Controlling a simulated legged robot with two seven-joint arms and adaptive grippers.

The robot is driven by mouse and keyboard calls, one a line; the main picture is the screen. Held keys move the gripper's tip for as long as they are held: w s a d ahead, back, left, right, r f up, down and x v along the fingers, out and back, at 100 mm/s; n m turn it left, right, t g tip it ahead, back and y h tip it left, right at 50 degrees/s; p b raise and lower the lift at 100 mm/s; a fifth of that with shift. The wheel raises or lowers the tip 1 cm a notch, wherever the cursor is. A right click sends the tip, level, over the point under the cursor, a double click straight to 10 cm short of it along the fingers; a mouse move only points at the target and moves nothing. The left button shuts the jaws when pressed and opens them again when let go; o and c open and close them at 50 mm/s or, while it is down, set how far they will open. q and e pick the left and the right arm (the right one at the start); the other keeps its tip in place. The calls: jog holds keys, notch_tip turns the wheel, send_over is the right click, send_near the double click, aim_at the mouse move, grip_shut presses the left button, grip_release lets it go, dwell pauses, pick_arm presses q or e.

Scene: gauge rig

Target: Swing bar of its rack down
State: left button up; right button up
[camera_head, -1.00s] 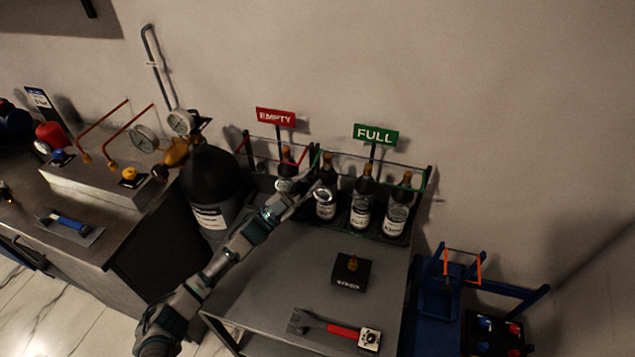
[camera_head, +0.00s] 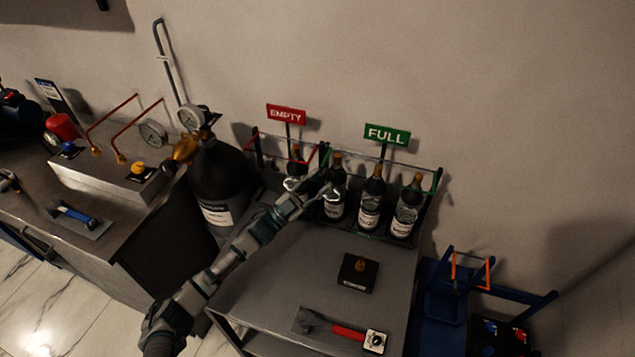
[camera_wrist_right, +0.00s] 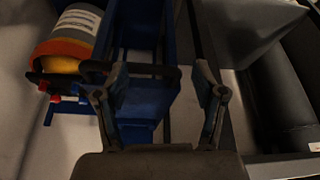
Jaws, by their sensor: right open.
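A bottle rack (camera_head: 436,213) stands at the back of the grey bench against the wall, under a red EMPTY sign (camera_head: 286,115) and a green FULL sign (camera_head: 387,135). It has a red bar (camera_head: 273,133) on the left and a green bar (camera_head: 405,168) on the right, both high at the top. Several dark bottles (camera_head: 370,198) stand in it. My left gripper (camera_head: 318,192) is in front of the rack's middle; its fingers are too small to read, and contact is unclear. My right gripper (camera_wrist_right: 157,92) is open, with a dark crossbar and blue frame (camera_wrist_right: 146,45) beyond its fingers.
A large black cylinder (camera_head: 222,178) with a gauge stands left of the rack. A small black block (camera_head: 357,272) and a red-handled tool (camera_head: 345,331) lie on the bench. A blue frame (camera_head: 520,300) stands at right. An orange-and-yellow roll (camera_wrist_right: 70,45) is left of my right gripper.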

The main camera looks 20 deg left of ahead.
pick_arm(q)
jog(key=shift+s+f, duration=0.1)
jog(key=s+a, duration=0.9)
jog(key=shift+s+f, duration=0.2)
jog(key=shift+f, duration=0.05)
jog(key=shift+d, duration=0.1)
